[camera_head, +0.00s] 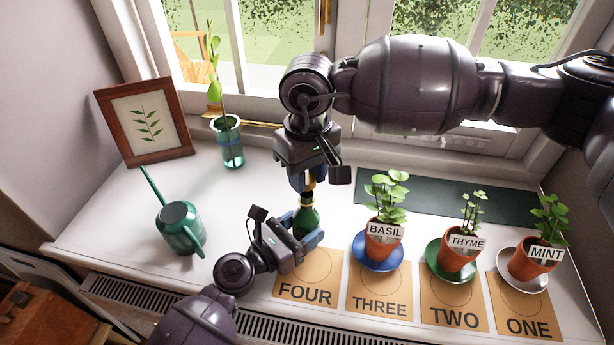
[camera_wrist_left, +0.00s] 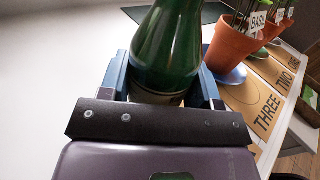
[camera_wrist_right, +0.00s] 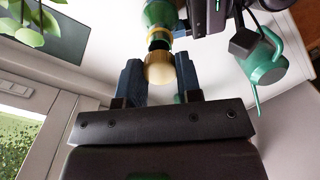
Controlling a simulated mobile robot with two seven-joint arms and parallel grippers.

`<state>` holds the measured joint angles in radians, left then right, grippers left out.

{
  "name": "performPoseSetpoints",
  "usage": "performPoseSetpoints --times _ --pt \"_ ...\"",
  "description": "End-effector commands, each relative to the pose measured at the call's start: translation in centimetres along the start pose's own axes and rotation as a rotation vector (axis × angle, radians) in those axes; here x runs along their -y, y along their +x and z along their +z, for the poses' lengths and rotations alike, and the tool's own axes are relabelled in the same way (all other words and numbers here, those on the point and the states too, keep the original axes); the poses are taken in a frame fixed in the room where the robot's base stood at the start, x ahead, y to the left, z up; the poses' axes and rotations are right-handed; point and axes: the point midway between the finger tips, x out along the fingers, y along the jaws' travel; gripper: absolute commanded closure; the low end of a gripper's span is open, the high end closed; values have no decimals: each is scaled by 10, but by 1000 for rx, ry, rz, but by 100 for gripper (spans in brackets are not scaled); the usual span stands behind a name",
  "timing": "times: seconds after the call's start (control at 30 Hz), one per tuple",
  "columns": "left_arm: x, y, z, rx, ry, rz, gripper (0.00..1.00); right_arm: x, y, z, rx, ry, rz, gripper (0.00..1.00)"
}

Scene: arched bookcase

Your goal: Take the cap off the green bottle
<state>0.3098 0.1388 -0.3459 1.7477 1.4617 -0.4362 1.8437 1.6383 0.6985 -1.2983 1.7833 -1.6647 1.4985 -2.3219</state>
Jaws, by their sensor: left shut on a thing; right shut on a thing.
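The green bottle (camera_head: 306,218) stands upright near the middle of the sill. My left gripper (camera_head: 304,240) is shut around its lower body; the left wrist view shows the bottle (camera_wrist_left: 168,45) between both blue fingers. My right gripper (camera_head: 309,184) points down from above and is shut on the pale tan cap (camera_wrist_right: 160,68) at the bottle's top. In the right wrist view, a dark neck and a gold ring lie between the cap and the green body (camera_wrist_right: 160,14). I cannot tell whether the cap is still seated on the neck. The fingers partly hide it in the head view.
A green watering can (camera_head: 180,228), a glass with a cutting (camera_head: 229,142) and a framed picture (camera_head: 145,120) stand to the left. Potted basil (camera_head: 382,238), thyme (camera_head: 459,252) and mint (camera_head: 532,258) stand to the right behind numbered cards. Windows rise behind my right arm.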

Motion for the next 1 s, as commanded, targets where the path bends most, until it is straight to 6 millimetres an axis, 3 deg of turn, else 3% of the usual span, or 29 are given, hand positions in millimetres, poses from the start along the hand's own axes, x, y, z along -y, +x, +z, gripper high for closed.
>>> performPoseSetpoints --times 0.23,0.47,0.5,0.7,1.0 --pt "0 0 0 -1 0 0 100 0 -28 0 -1 0 0 96" --pt "0 0 0 0 0 0 100 0 -30 0 1 0 0 96" --pt "0 0 0 0 0 0 42 0 -30 0 1 0 0 96" --pt "0 0 0 0 0 0 13 0 -30 0 1 0 0 96" --pt "0 -2 0 -1 0 0 13 0 -30 0 1 0 0 96"
